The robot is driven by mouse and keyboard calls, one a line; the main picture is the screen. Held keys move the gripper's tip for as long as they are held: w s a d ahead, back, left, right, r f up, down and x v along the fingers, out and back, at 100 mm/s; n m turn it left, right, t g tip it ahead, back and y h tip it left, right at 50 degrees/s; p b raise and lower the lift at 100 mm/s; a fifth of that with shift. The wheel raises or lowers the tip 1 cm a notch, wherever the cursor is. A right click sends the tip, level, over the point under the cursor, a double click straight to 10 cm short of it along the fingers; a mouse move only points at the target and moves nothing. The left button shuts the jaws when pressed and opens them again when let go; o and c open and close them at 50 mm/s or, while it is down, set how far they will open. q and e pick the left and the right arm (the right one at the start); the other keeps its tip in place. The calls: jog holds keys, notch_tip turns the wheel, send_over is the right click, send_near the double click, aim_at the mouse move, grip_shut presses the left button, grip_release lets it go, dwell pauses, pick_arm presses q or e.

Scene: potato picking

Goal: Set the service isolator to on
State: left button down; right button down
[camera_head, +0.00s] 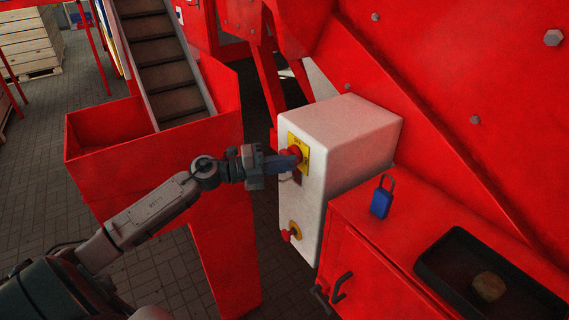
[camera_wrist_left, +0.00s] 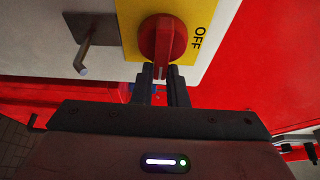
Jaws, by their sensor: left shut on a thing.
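The service isolator is a red rotary knob (camera_head: 292,155) on a yellow plate (camera_head: 304,150) on the front of a pale control box (camera_head: 345,128). In the left wrist view the red knob (camera_wrist_left: 161,38) fills the upper middle, with the word OFF on the yellow plate (camera_wrist_left: 205,18) to its right. My left gripper (camera_head: 284,163) reaches the knob from the left, and its fingers (camera_wrist_left: 163,75) are shut on the knob's handle. The fingers partly hide the knob in the head view. My right gripper is not in view.
A second red knob (camera_head: 288,235) sits lower on the box. A metal hook (camera_wrist_left: 84,62) sticks out beside the yellow plate. A blue padlock (camera_head: 381,201) stands on the red cabinet (camera_head: 350,207), near a black tray (camera_head: 433,262) holding a potato (camera_head: 488,286). A red hopper (camera_head: 100,128) stands left.

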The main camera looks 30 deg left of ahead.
pick_arm(q)
jog(key=c, duration=1.5)
grip_release()
jog(key=shift+a, duration=0.1)
jog(key=shift+o, duration=0.3)
jog(key=shift+w, duration=0.15)
jog(key=p+v, duration=0.1)
jog(key=v, duration=0.6)
jog(key=shift+a, duration=0.2)
